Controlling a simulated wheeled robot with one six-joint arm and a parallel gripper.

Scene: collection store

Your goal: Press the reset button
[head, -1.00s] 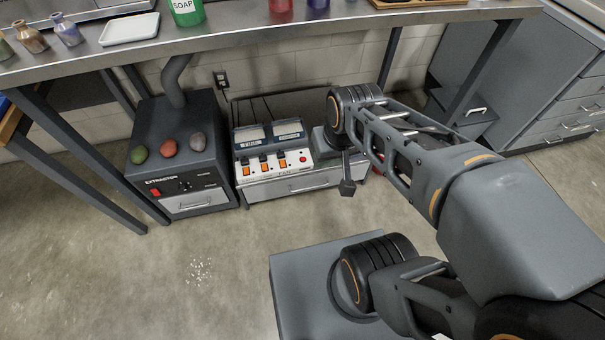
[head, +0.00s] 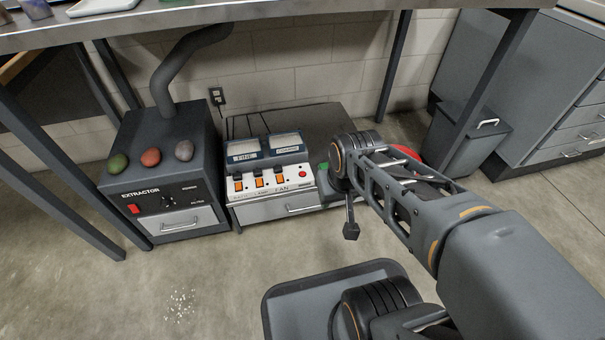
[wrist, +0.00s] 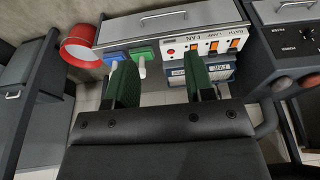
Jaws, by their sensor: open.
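A white control panel (head: 272,181) marked FAN stands low under the bench, with orange switches and one small round red button (head: 302,173) at its right end. No reset label is readable. In the wrist view the panel (wrist: 207,45) appears upside down, with the red button (wrist: 171,52) at its left end. My gripper (wrist: 162,72) is open and empty, its two green-padded fingers apart. In that view the button lies between the fingertips, beyond them; I see no contact. In the head view my arm hangs right of the panel, and the fingers are mostly hidden.
A dark extractor box (head: 165,187) with its own red switch stands left of the panel. A green block (wrist: 145,53) and a blue block (wrist: 116,57) with pale handles sit beside the panel, near a red ring (wrist: 80,42). The bench top (head: 250,15) overhangs.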

